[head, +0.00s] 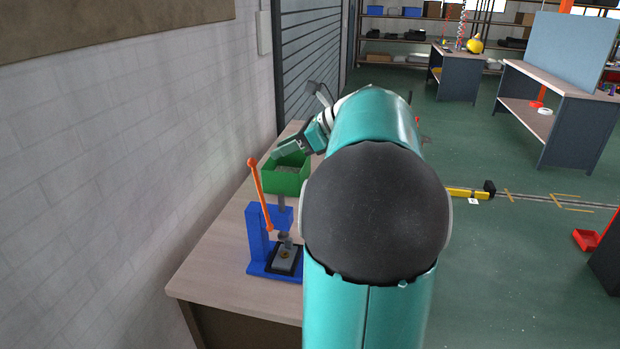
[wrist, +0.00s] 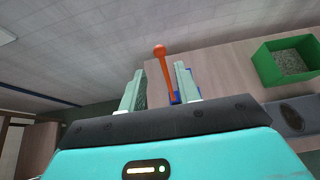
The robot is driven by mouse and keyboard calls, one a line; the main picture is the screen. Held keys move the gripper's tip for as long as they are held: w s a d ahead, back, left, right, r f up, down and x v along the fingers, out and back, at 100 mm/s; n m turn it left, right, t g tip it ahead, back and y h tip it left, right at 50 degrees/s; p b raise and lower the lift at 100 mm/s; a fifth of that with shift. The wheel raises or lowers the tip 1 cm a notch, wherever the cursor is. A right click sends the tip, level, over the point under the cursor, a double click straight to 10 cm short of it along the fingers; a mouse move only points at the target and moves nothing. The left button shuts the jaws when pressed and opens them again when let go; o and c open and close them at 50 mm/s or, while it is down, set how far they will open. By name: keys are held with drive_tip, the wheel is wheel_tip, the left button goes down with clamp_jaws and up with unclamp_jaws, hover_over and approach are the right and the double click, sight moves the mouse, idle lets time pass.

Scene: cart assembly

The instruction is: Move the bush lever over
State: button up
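The bush lever (head: 260,195) is an orange rod with a round knob, standing nearly upright on a blue press (head: 258,237) on the wooden table. In the wrist view the lever (wrist: 165,72) shows beyond my fingers, in the gap between them and nearer the right finger. My gripper (wrist: 160,80) is open, with two pale green fingers apart and nothing visibly held. In the head view my gripper (head: 283,152) is at the green bin, behind and above the lever. My arm hides the right part of the press area.
A green bin (head: 286,178) of small grey parts stands on the table (head: 212,262) behind the press; it also shows in the wrist view (wrist: 264,66). A white brick wall (head: 130,130) runs along the left. The table's front left is clear.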

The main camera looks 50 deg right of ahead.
sight(256, 161)
drive_tip(key=x, duration=0.7)
drive_tip(key=shift+w+a+f, duration=0.2)
drive_tip(key=shift+c, duration=2.7)
drive_tip(key=shift+s+d, duration=0.45)
drive_tip(key=shift+s, duration=0.4)
drive_tip(key=shift+s+d, duration=0.45)
drive_tip(key=shift+s, duration=0.4)
drive_tip(key=shift+s+d, duration=0.45)
drive_tip(key=shift+s, duration=0.4)
drive_tip(key=shift+s+d+f, duration=0.3)
drive_tip(key=shift+s+d, duration=0.15)
drive_tip(key=shift+s, duration=0.35)
drive_tip(key=shift+s+d+f, duration=0.3)
drive_tip(key=shift+s+d, duration=0.15)
drive_tip(key=shift+s, duration=0.35)
drive_tip(key=shift+s+d+f, duration=0.25)
drive_tip(key=shift+s+d, duration=0.15)
drive_tip(key=shift+s, duration=0.45)
drive_tip(key=shift+s, duration=0.1)
